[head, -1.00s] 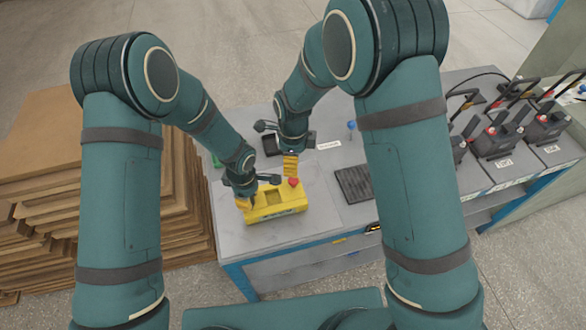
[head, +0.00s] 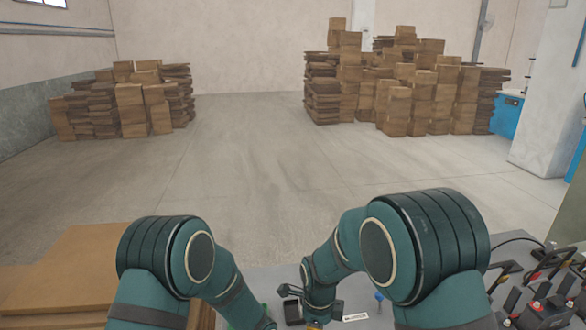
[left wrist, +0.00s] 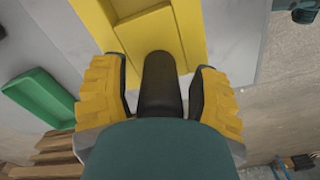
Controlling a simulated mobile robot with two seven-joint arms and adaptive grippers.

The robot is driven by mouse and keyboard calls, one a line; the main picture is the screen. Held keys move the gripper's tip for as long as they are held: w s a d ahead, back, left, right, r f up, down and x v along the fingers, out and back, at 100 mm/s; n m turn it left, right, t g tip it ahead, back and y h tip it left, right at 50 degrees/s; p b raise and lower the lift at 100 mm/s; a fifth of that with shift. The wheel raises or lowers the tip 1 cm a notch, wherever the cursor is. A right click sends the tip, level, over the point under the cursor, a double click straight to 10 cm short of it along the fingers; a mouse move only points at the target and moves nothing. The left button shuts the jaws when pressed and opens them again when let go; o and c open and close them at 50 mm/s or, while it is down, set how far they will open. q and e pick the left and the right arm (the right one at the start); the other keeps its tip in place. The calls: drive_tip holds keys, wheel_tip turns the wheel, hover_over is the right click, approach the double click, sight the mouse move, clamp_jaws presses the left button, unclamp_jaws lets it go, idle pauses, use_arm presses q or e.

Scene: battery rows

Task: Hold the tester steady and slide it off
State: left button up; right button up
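The yellow tester (left wrist: 188,28) lies on the grey bench top and fills the upper middle of the left wrist view, with a recess in its top. My left gripper (left wrist: 160,85) has its yellow-padded fingers wide apart at the tester's near end. A dark rounded cylinder stands between them; whether the fingers press on the tester's sides, I cannot tell. In the head view the tester is out of frame. Only the top of my right gripper (head: 314,325) shows at the bottom edge; its fingertips are cut off.
A green tray (left wrist: 42,95) lies left of the tester in the left wrist view. A black tray (head: 294,311), a white label (head: 355,316) and a blue-topped knob (head: 379,297) are on the bench. Clamped batteries (head: 540,312) stand at right. Cardboard stacks (head: 130,103) stand far off across open floor.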

use_arm(q)
wheel_tip(320, 180, up, 12)
drive_tip(key=shift+r, duration=0.1)
idle(0.4)
